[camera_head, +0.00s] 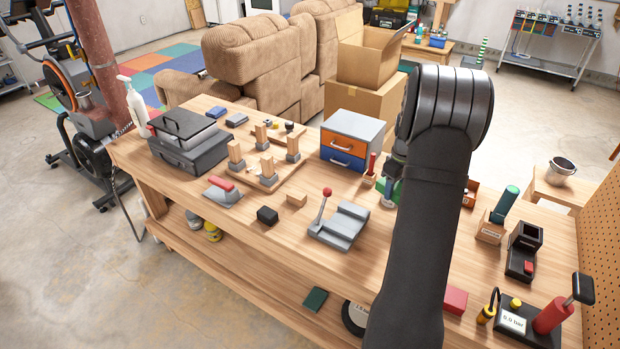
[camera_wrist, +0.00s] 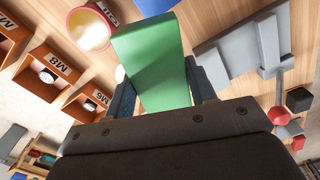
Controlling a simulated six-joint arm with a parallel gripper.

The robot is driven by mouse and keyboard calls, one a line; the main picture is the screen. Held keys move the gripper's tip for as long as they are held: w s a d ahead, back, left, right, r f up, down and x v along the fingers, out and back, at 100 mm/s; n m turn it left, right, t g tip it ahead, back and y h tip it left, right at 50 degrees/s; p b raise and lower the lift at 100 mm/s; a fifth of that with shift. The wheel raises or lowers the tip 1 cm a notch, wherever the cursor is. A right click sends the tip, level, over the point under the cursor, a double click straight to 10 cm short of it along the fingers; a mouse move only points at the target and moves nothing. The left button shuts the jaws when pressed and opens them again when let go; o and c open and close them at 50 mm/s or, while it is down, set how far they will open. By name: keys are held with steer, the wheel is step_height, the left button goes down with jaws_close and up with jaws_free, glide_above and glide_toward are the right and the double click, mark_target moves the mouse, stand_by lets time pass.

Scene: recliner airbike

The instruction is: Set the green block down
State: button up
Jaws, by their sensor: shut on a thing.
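The green block (camera_wrist: 152,62) is between the two dark fingers of my gripper (camera_wrist: 161,90) in the wrist view. My gripper is shut on it, and the block sticks out past the fingertips. In the head view a piece of the green block (camera_head: 388,190) shows just left of my dark arm, over the workbench (camera_head: 290,235). My arm hides the rest of the block and most of the gripper there. I cannot tell whether the block touches the bench top.
A grey vise-like fixture (camera_head: 341,226) with a red-knobbed lever stands left of my arm. A drawer box (camera_head: 352,141) is behind. Orange bins (camera_wrist: 48,72) lie left in the wrist view, near a red-rimmed round container (camera_wrist: 89,30). Bare bench shows around the fixture.

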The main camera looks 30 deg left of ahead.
mark_target(379, 180)
steer(key=a+n, duration=0.1)
steer(key=a, duration=0.1)
steer(key=a+r+n, duration=0.1)
steer(key=a+n, duration=0.1)
steer(key=shift+a+r+n, duration=0.1)
steer(key=shift+a+n, duration=0.2)
steer(key=shift+a, duration=0.45)
steer(key=a+f, duration=0.2)
steer(key=a, duration=0.1)
steer(key=a+f, duration=0.2)
steer(key=a, duration=0.2)
steer(key=a+f, duration=0.2)
steer(key=a, duration=0.2)
steer(key=shift+w+a+f, duration=0.1)
steer(key=shift+a+f, duration=0.1)
steer(key=shift+f, duration=2.2)
steer(key=shift+f, duration=0.2)
steer(key=o, duration=1)
steer(key=shift+r, duration=0.1)
